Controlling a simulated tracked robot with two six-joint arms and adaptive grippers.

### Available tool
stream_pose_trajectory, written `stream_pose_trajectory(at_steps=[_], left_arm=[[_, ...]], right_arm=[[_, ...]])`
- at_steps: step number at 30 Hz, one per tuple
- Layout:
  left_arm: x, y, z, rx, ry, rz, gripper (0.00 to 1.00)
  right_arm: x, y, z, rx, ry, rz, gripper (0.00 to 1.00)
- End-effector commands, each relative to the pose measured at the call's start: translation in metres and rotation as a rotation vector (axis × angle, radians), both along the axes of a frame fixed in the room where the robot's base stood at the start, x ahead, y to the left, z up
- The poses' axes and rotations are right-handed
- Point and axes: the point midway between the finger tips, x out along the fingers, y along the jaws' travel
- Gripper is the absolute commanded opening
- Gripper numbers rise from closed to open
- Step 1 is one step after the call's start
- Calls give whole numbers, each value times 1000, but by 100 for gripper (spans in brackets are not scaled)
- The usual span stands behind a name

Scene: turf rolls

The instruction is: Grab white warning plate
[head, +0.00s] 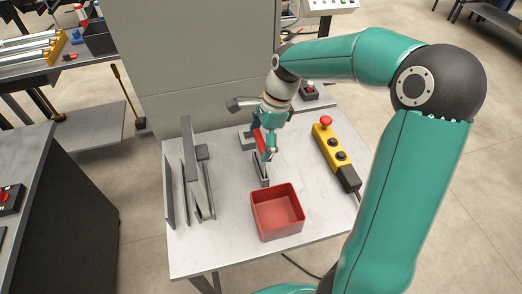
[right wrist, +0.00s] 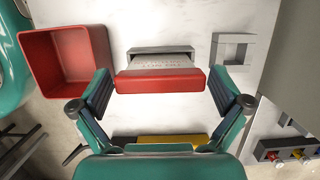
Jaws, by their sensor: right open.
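A pale plate with grey lettering (right wrist: 160,66) shows in the right wrist view, between a grey slotted holder (right wrist: 160,49) and a red bar (right wrist: 162,82). Its lettering is too small to read surely. My right gripper (right wrist: 160,90) is open, with one finger at each end of the red bar and gaps at both sides. In the head view, my right gripper (head: 266,150) is over the table by the grey holder (head: 261,172), with red (head: 260,135) showing beside it. The plate is not clear there. My left gripper is not in view.
A red open bin (head: 277,212) stands at the table's front, and a yellow button box (head: 332,149) lies to the right. Upright grey plates (head: 195,175) stand at the left. A grey cabinet (head: 190,60) rises behind. A square grey frame (right wrist: 234,50) lies near the plate.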

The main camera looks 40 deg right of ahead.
Motion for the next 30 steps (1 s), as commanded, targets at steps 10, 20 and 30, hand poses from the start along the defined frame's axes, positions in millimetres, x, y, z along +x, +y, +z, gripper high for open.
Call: stream_pose_trajectory(at_steps=[10, 20, 30], left_arm=[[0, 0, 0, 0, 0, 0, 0], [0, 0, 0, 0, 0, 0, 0], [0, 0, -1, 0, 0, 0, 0]], right_arm=[[0, 0, 0, -1, -1, 1, 53], [1, 0, 5, -1, -2, 0, 52], [1, 0, 45, -2, -6, 0, 52]])
